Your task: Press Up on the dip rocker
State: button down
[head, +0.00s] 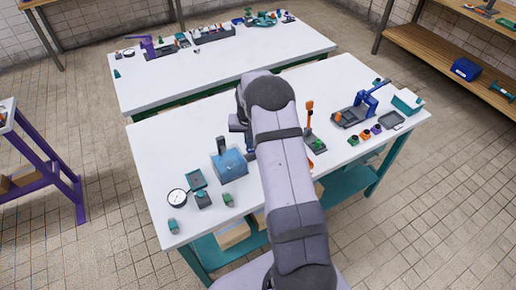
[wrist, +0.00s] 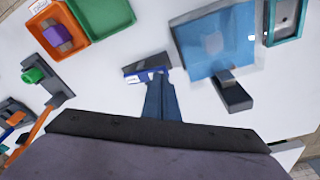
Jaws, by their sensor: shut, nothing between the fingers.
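In the wrist view, a small grey unit with a dark blue and white face (wrist: 147,66) sits on the white table just beyond my fingertips. It looks like the dip rocker, but its Up marking is too small to read. My gripper (wrist: 160,82) is shut and empty, its blue fingers close together. The fingertips overlap the unit's near edge in this view; I cannot tell whether they touch it.
A blue box (head: 229,165) stands beside the unit, with a black block (wrist: 233,95) near it. Orange (wrist: 58,38) and green (wrist: 103,15) trays lie on the other side. An orange lever (head: 309,115) stands upright right of my arm.

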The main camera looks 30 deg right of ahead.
jog(key=shift+f+b, duration=0.7)
jog(key=shift+f, duration=0.4)
jog(key=shift+s+f, duration=0.1)
dwell(0.4)
jog(key=shift+r+p, duration=2.75)
jog(key=shift+r, duration=1.55)
